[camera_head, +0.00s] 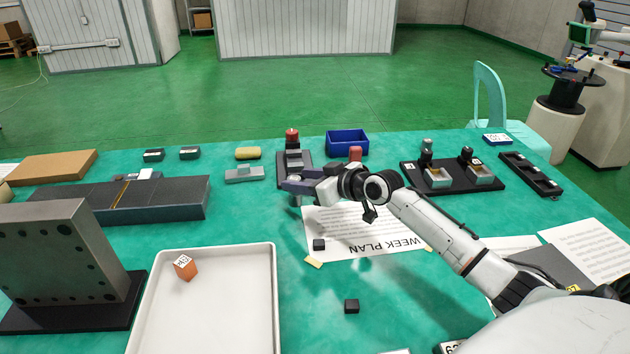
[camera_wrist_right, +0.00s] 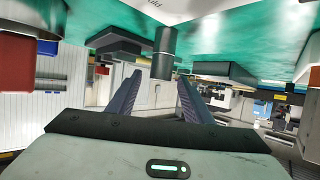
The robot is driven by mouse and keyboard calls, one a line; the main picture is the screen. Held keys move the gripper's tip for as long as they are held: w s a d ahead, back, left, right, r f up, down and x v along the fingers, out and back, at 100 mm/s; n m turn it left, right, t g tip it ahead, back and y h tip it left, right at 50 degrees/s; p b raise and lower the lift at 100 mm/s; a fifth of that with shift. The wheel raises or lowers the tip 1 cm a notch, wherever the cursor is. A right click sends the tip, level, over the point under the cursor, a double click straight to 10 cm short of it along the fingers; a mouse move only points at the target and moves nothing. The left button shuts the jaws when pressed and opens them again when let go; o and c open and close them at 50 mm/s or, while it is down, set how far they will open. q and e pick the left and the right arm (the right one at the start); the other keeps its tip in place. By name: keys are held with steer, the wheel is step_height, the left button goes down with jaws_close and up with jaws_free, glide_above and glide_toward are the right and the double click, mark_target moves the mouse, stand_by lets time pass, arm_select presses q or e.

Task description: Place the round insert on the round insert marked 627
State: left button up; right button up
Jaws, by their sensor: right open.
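My right gripper (camera_head: 292,186) reaches over the table from the right, in front of a dark stand (camera_head: 281,170) with a red-topped part (camera_head: 292,139). In the right wrist view, which looks upside down, its two fingers (camera_wrist_right: 155,97) are apart with nothing held between them. A dark upright cylinder (camera_wrist_right: 163,53) shows beyond the fingertips there; I cannot tell whether it is a round insert. Dark round parts (camera_head: 467,155) stand on a black fixture (camera_head: 451,187) at the right. I cannot read 627 on any round part. My left gripper is out of view.
A white tray (camera_head: 152,325) holds an orange marked cube (camera_head: 184,267). A large angled plate (camera_head: 62,255) stands at left. Small black blocks (camera_head: 351,306) lie near a paper sheet (camera_head: 345,232). A blue bin (camera_head: 347,142) and a red cylinder (camera_head: 355,153) stand behind my right gripper.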

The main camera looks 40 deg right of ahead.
steer(key=v, duration=1.1)
steer(key=shift+s, duration=0.15)
steer(key=shift+r, duration=0.1)
